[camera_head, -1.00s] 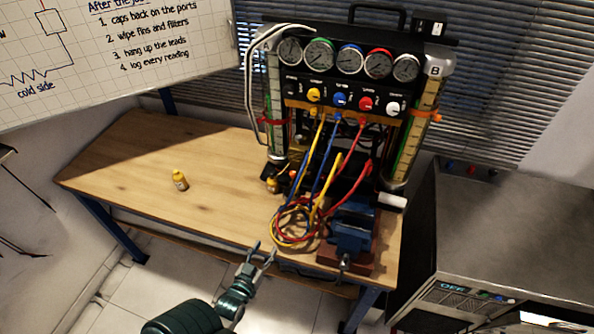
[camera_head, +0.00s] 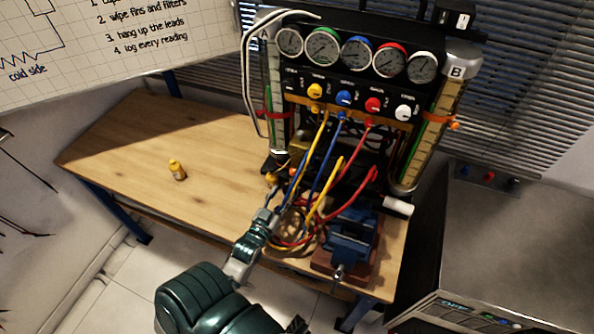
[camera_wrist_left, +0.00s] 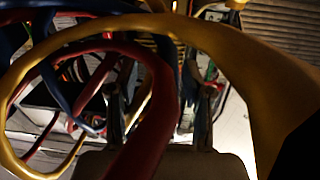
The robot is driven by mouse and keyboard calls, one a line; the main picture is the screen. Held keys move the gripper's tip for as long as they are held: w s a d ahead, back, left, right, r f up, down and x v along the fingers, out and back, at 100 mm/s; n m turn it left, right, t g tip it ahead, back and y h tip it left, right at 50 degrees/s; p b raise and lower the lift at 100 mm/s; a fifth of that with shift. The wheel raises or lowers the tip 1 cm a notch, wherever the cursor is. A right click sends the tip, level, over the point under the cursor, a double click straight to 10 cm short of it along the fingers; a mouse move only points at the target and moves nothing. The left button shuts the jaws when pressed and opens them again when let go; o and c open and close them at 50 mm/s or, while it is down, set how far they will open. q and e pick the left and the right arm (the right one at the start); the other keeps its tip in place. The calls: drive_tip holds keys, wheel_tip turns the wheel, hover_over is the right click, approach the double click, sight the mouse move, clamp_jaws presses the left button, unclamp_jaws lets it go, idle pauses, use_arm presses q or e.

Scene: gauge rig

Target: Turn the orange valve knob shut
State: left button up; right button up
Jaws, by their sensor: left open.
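A small orange knob-like piece (camera_head: 454,124) sticks out to the right of the glass column marked B, on the gauge rig (camera_head: 340,75). I cannot tell for sure that it is the valve knob. My left gripper (camera_head: 276,196) is open, low in front of the rig at the left of the looped hoses, well apart from that piece. In the left wrist view, its two fingers (camera_wrist_left: 160,105) point ahead, with a yellow hose (camera_wrist_left: 215,45) and a red hose (camera_wrist_left: 160,100) crossing close before the camera. My right gripper is out of view.
Blue, yellow and red hoses (camera_head: 330,195) hang from the rig and loop on the table (camera_head: 130,150). A blue vise (camera_head: 350,235) stands at the front right.

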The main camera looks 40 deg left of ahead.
sight(292, 169)
use_arm(q)
drive_tip(key=w+a, duration=0.1)
drive_tip(key=w, duration=0.2)
drive_tip(key=w+a, duration=0.2)
drive_tip(key=w, duration=0.1)
drive_tip(key=w+a+f, duration=0.1)
drive_tip(key=w+a, duration=0.1)
drive_tip(key=w, duration=0.1)
drive_tip(key=shift+a+f, duration=0.1)
drive_tip(key=shift+a, duration=0.15)
drive_tip(key=shift+w+d+r, duration=0.25)
drive_tip(key=shift+w+d, duration=0.55)
drive_tip(key=shift+w, duration=0.1)
drive_tip(key=shift+d+r, duration=0.1)
drive_tip(key=shift+d, duration=0.2)
drive_tip(key=shift+c, duration=0.3)
drive_tip(key=shift+a, duration=0.25)
drive_tip(key=c, duration=0.4)
drive_tip(key=shift+a, duration=0.35)
drive_tip(key=c, duration=0.4)
drive_tip(key=shift+a+f, duration=0.15)
drive_tip(key=shift+f, duration=0.05)
clamp_jaws()
drive_tip(key=shift+d, duration=0.3)
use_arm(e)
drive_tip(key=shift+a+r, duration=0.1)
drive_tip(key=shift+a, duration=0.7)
